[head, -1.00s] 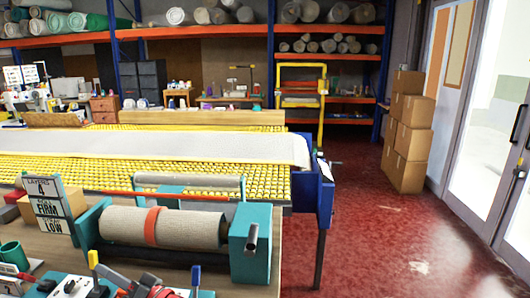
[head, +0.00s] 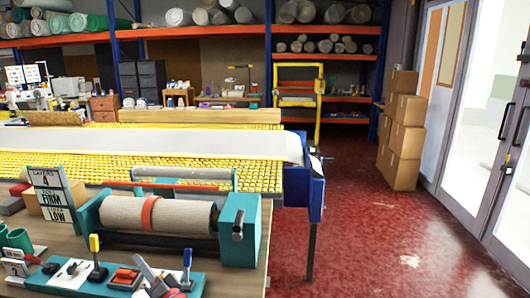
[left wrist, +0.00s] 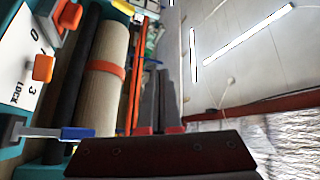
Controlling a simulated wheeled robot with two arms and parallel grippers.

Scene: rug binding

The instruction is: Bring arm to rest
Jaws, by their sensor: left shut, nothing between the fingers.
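My left gripper (head: 142,265) shows at the bottom of the head view, its grey fingers over the front control strip. In the left wrist view its two dark fingers (left wrist: 159,100) lie together, shut with nothing between them. The roller machine holds a beige roll (head: 180,215) with a red band (head: 148,213), between teal end blocks (head: 239,230). The roll also shows in the left wrist view (left wrist: 104,75), left of the fingers and apart from them. My right gripper is not in view.
The control strip carries a yellow-topped lever (head: 95,243) and a blue-topped lever (head: 187,258). A sign stand (head: 50,195) and green cups (head: 18,238) stand at left. Behind is a yellow conveyor bed (head: 255,178) with a pale strip. Red floor (head: 390,240) is clear at right.

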